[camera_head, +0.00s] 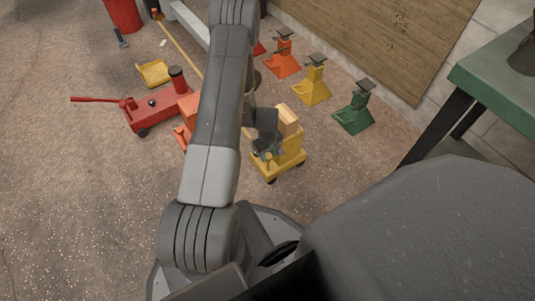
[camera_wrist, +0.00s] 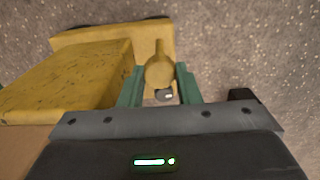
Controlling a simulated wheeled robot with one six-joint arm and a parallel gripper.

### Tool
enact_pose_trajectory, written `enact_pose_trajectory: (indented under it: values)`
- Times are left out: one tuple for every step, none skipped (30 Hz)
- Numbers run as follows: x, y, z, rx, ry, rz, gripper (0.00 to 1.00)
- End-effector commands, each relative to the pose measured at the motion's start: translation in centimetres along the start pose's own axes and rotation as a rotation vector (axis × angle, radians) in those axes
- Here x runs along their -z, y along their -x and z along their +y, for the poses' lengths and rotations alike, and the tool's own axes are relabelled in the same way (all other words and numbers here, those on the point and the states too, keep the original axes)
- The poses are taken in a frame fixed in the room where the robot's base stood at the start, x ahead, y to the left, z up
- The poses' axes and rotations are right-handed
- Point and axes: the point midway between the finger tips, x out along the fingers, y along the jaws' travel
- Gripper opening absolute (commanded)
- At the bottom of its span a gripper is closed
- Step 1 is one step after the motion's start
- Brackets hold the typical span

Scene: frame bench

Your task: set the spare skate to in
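The yellow skate (camera_head: 291,162) stands on the floor right of my arm in the head view, a wooden block on top; I take it as the spare skate. In the wrist view its yellow body (camera_wrist: 75,78) fills the left side. A yellow knob-ended lever (camera_wrist: 159,70) sticks out from its edge. My gripper (camera_head: 268,153) is at the skate's near left side. Its green fingers (camera_wrist: 159,86) stand on either side of the knob, very close to it. Whether both fingers press on it I cannot tell.
A red floor jack (camera_head: 148,112) and an orange piece (camera_head: 187,105) lie left, partly behind my arm. Orange (camera_head: 283,62), yellow (camera_head: 311,87) and green (camera_head: 354,114) stands line the right. A green-topped bench (camera_head: 495,75) stands far right. The lower-left floor is clear.

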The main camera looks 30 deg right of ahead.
Motion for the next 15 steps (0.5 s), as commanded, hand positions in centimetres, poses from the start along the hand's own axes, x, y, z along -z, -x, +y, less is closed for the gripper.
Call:
enact_pose_trajectory:
  values:
    - [0.2,0.1,0.5,-0.009,0.000,0.008,0.36]
    - [0.2,0.1,0.6,-0.009,0.000,0.008,0.39]
    - [0.2,0.1,0.5,-0.009,0.000,0.008,0.39]
    - [0.2,0.1,0.5,-0.009,0.000,0.008,0.39]
    - [0.2,0.1,0.5,-0.008,0.000,0.008,0.39]
    - [0.2,0.1,0.5,-0.008,0.000,0.007,0.39]
    - [0.2,0.1,0.4,-0.008,0.000,0.007,0.39]
    - [0.2,0.1,0.4,-0.007,0.000,0.007,0.39]
    - [0.1,0.1,0.4,-0.007,0.000,0.007,0.39]
    - [0.1,0.2,0.4,-0.007,0.000,0.006,0.39]
    - [0.1,0.3,0.4,-0.007,0.000,0.007,0.39]
    - [0.1,0.6,0.4,-0.007,0.000,0.007,0.39]
    - [0.1,0.9,0.4,-0.007,0.000,0.007,0.39]
    - [0.2,1.3,0.4,-0.007,0.000,0.007,0.39]
    - [0.2,2.0,0.4,-0.008,0.000,0.008,0.39]
